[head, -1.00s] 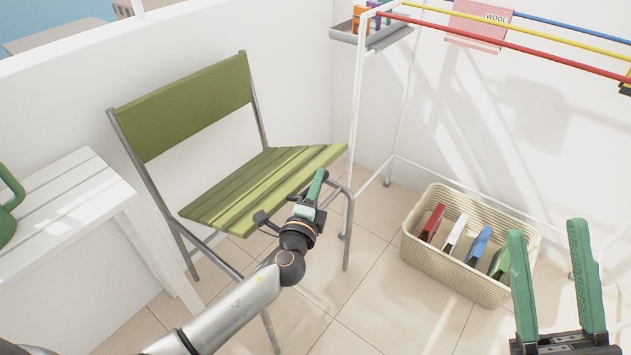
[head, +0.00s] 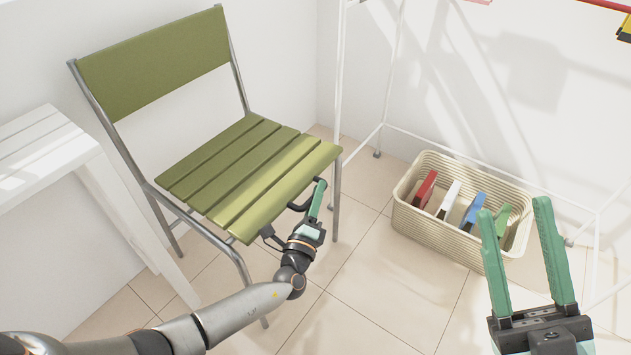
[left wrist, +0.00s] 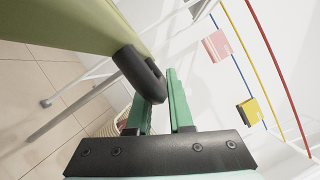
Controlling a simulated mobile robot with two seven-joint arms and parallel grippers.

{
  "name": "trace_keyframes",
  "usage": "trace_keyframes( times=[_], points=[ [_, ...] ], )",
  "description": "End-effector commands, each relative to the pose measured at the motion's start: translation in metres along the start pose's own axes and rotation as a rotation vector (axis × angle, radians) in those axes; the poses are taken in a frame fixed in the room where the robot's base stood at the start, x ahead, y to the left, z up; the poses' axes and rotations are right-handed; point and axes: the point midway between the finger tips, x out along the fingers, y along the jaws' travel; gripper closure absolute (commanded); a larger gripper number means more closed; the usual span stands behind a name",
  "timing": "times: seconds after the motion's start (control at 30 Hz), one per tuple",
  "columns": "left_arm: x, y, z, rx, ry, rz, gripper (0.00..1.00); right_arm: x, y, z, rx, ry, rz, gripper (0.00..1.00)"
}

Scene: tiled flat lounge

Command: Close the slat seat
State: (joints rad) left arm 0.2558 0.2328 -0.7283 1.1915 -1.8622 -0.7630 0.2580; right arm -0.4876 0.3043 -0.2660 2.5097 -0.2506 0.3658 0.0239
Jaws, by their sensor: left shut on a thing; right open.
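The slat seat (head: 245,175) is the green slatted seat of a metal-framed chair with a green backrest (head: 160,62). It lies nearly level, its front corners close to the bent tops of the chair's front legs. A black handle (head: 298,207) hangs at its front edge. My left gripper (head: 317,200) is at that edge, shut on the handle; the dark handle also shows at the green fingers in the left wrist view (left wrist: 143,75). The fingers partly hide the handle in the head view. My right gripper (head: 517,232) is open and empty, in front of the basket.
A woven basket (head: 440,238) with several coloured items stands on the floor to the right. A white rack (head: 480,152) stands behind it. A white slatted table (head: 85,165) is close to the chair's left. Tiled floor between chair and basket is clear.

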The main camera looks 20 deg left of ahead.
Motion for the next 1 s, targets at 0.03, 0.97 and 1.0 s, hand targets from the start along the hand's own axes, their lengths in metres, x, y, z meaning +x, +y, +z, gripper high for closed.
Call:
trace_keyframes(
  times=[0.03, 0.97, 1.0],
  points=[
    [-0.002, 0.007, -0.004, 0.0, 0.001, 0.003, 1.0, -0.001, 0.0, 0.001, 0.001, 0.0, 0.002, 0.5],
    [-0.009, 0.037, -0.017, -0.004, 0.006, 0.014, 0.7, -0.003, -0.001, 0.003, -0.003, -0.003, -0.002, 0.5],
    [-0.009, 0.036, -0.017, -0.003, 0.006, 0.013, 0.66, -0.003, -0.001, 0.003, -0.004, -0.003, -0.003, 0.5]
  ],
)
